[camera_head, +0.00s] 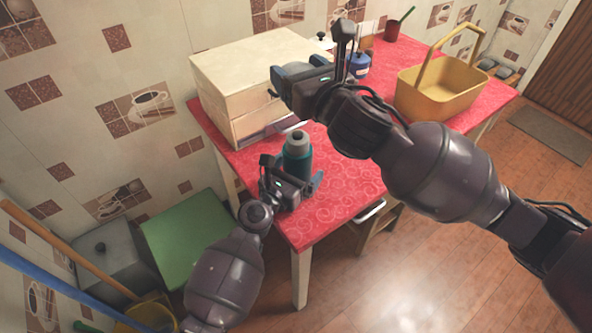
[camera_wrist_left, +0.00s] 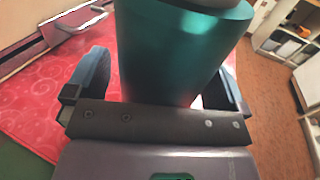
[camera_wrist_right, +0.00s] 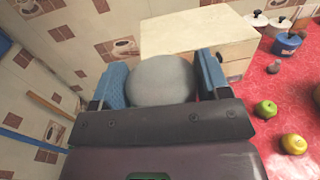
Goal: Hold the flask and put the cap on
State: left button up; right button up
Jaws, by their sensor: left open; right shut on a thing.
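The teal flask (camera_head: 297,161) stands upright on the red table near its front left corner, with a light grey top. My left gripper (camera_head: 288,184) is open with its fingers on either side of the flask; in the left wrist view the flask body (camera_wrist_left: 175,50) is between them, with a gap at the left finger. My right gripper (camera_head: 285,84) is up beside the wooden box, above and behind the flask. In the right wrist view it is shut on a rounded grey cap (camera_wrist_right: 162,80). In the head view the gripper hides this cap.
A pale wooden box (camera_head: 245,75) stands behind the flask on the red table (camera_head: 335,195). A yellow basket (camera_head: 440,92) and a blue pot (camera_head: 358,66) stand farther right. Fruit, including a green apple (camera_wrist_right: 266,109), lies on the table in the right wrist view.

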aim_at(299, 134)
pick_arm(q)
jog(key=c, duration=1.4)
pick_arm(e)
notch_tip(299, 134, down, 13)
jog(key=shift+f, duration=0.1)
jog(key=shift+f, duration=0.1)
jog(key=o, duration=0.9)
jog(key=shift+s+d, duration=0.1)
jog(key=shift+s, duration=0.05)
jog(key=v, duration=1.1)
jog(key=shift+s+d+r, duration=0.2)
jog(key=shift+s, duration=0.1)
